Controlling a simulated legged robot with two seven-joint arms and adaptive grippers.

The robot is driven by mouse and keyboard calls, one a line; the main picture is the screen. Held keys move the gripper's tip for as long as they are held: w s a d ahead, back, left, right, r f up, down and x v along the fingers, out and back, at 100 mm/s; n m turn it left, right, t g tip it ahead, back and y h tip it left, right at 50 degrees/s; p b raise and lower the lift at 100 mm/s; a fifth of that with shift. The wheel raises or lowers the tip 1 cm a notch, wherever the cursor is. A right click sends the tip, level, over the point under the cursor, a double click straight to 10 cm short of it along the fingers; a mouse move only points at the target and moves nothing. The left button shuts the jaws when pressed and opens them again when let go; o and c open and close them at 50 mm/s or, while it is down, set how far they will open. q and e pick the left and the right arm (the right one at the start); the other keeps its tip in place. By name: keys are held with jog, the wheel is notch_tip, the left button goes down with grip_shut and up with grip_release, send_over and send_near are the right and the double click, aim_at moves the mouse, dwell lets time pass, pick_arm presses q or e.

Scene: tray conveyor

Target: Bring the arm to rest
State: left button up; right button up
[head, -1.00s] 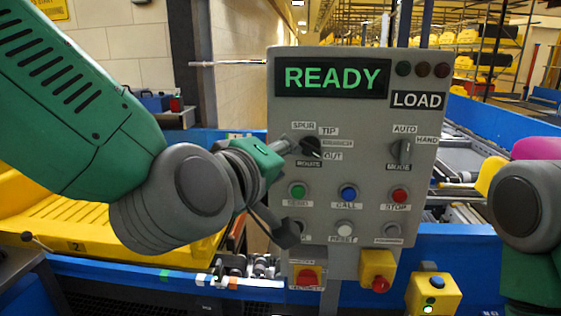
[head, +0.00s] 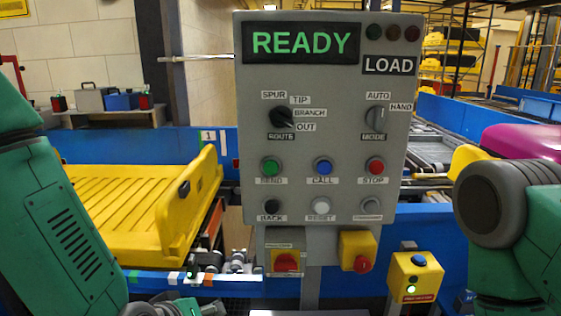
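The grey control panel (head: 224,190) stands in the middle of the head view, its display (head: 301,43) reading READY and a label below it reading LOAD. The route knob (head: 282,117) and mode knob (head: 375,117) sit above several push buttons. My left arm comes down along the left edge, clear of the panel, and only a small part of its end shows at the bottom edge. I cannot make out its fingers. My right arm stands at the right edge, and its gripper is outside the view.
A yellow tray (head: 120,215) lies on the conveyor at left, behind a blue rail (head: 150,285). A red knob (head: 286,263) and a red button (head: 361,263) hang under the panel. A yellow box with a blue button (head: 405,285) stands to their right. A magenta item (head: 515,141) shows behind my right arm.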

pick_arm(q)
jog(key=s+a+f+m+g+y+b, duration=0.1)
jog(key=s+a+f+g+b, duration=0.1)
jog(key=s+a+f, duration=0.3)
jog(key=s+a+f+m+g+y+b, duration=0.1)
jog(key=s+a+f, duration=0.4)
jog(key=s+f, duration=0.6)
jog(key=s+a+f+m+g+b, duration=0.3)
jog(key=s+a+f+g+b, duration=0.2)
jog(key=f, duration=1)
jog(key=s, duration=0.3)
jog(key=shift+s+f+y+b, duration=0.3)
jog(key=shift+s+y, duration=0.05)
jog(key=shift+y, duration=0.05)
jog(key=shift+w+d, duration=0.1)
jog(key=shift+w, duration=0.05)
grip_shut()
